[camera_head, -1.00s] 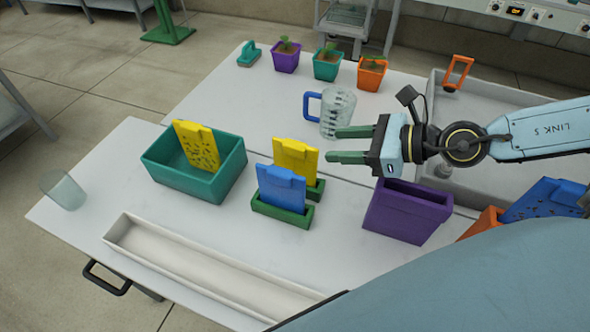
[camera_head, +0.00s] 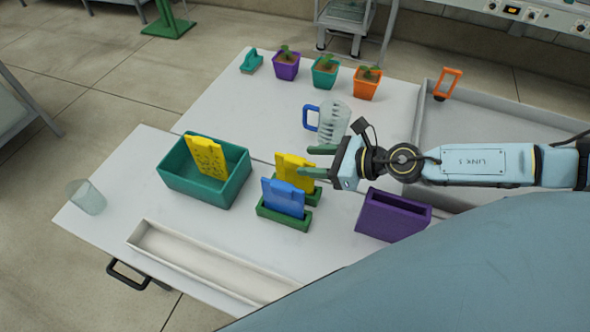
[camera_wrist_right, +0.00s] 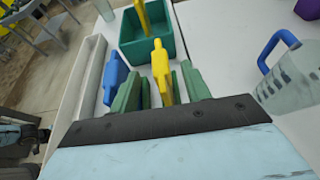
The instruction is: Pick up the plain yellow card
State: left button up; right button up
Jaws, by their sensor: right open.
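The plain yellow card (camera_head: 288,162) stands upright in a dark green holder (camera_head: 314,198), behind a blue card (camera_head: 284,196) in its own green holder (camera_head: 262,211). My right gripper (camera_head: 316,161) is open and empty, its green fingers pointing left beside the yellow card's upper right edge. In the right wrist view the yellow card (camera_wrist_right: 161,68) shows edge-on between the two open fingers, with the blue card (camera_wrist_right: 113,77) to the left. I cannot tell whether a finger touches it. My left gripper is not in view.
A teal bin (camera_head: 228,192) holds a speckled yellow card (camera_head: 205,156). A purple container (camera_head: 392,216) stands right of the cards. A clear jug (camera_head: 334,122) with a blue handle is just behind the gripper. A white trough (camera_head: 205,268) lies in front.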

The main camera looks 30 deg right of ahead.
aim_at(295, 178)
jog(key=shift+f+p+x, duration=0.15)
jog(key=shift+p+x, duration=0.25)
jog(key=shift+x, duration=0.9)
jog(key=shift+f+p+x, duration=0.15)
jog(key=shift+p+x, duration=0.2)
jog(key=shift+x, duration=1)
jog(key=shift+s+d, duration=0.1)
jog(key=shift+d, duration=0.05)
jog(key=shift+c, duration=0.2)
grip_shut()
